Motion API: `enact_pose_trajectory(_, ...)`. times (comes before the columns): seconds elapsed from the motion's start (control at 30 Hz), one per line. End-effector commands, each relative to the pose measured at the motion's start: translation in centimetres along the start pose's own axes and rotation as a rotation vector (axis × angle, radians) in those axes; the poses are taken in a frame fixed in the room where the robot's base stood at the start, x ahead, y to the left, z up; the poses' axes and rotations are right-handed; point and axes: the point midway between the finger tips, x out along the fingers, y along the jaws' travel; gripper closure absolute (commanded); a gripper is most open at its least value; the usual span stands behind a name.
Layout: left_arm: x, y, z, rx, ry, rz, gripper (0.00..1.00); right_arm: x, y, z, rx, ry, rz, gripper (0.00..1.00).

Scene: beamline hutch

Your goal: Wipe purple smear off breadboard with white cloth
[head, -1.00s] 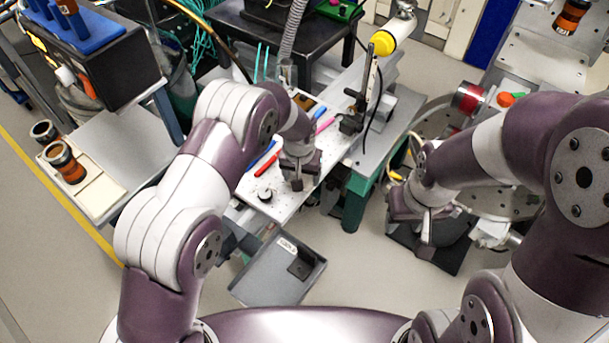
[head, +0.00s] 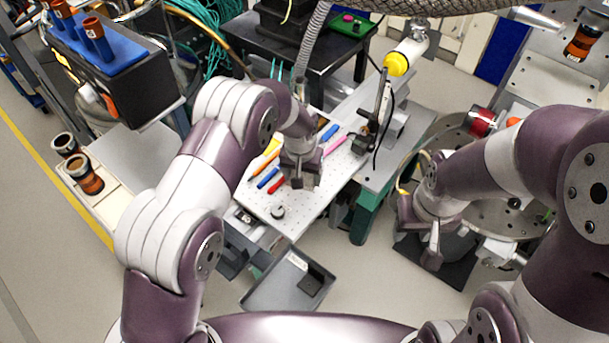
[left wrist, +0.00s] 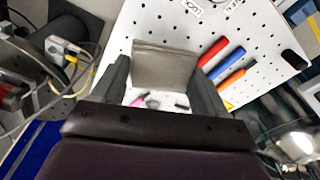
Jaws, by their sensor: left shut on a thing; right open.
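The white breadboard (head: 303,212), with its grid of holes, lies on the bench and also shows in the left wrist view (left wrist: 262,40). My left gripper (head: 300,182) is low over the middle of the board. In the left wrist view it is shut on a folded greyish-white cloth (left wrist: 163,66); whether the cloth touches the board I cannot tell. A small pink-purple patch (left wrist: 138,101) shows between the fingers, partly hidden; I cannot tell whether it is the smear. My right gripper (head: 420,232) is open and empty, off the board's right side.
Red (head: 277,186), blue (head: 268,178) and orange (head: 264,163) pens lie left of my left gripper. A post stand (head: 378,115) stands right. A grey tray (head: 290,280) is below.

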Motion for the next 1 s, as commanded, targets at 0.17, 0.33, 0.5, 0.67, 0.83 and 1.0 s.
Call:
enact_pose_trajectory(0.17, -1.9, -0.2, -0.3, -0.001, 0.000, 0.000, 0.55, -1.4, 0.0, -0.2, 0.000, 0.000, 0.000, 0.57)
enact_pose_trajectory(0.33, -2.3, -0.3, -0.3, -0.001, 0.000, 0.000, 0.55, -1.6, 0.0, -0.2, 0.000, 0.000, 0.000, 0.57)
enact_pose_trajectory(0.5, -2.2, -0.3, -0.3, -0.001, 0.001, 0.000, 0.55, -1.6, 0.0, -0.2, 0.000, 0.000, 0.000, 0.57)
enact_pose_trajectory(0.67, -2.2, -0.3, -0.3, -0.001, 0.001, 0.000, 0.55, -1.6, 0.0, -0.2, 0.000, 0.000, 0.000, 0.57)
enact_pose_trajectory(0.83, -2.1, -0.4, -0.3, -0.002, 0.001, 0.000, 0.55, -1.4, 0.0, -0.2, 0.000, 0.000, 0.000, 0.57)
enact_pose_trajectory(1.0, -0.3, -2.1, -1.3, -0.037, 0.003, -0.004, 0.55, 0.1, 0.0, 0.0, 0.000, 0.000, 0.000, 0.57)
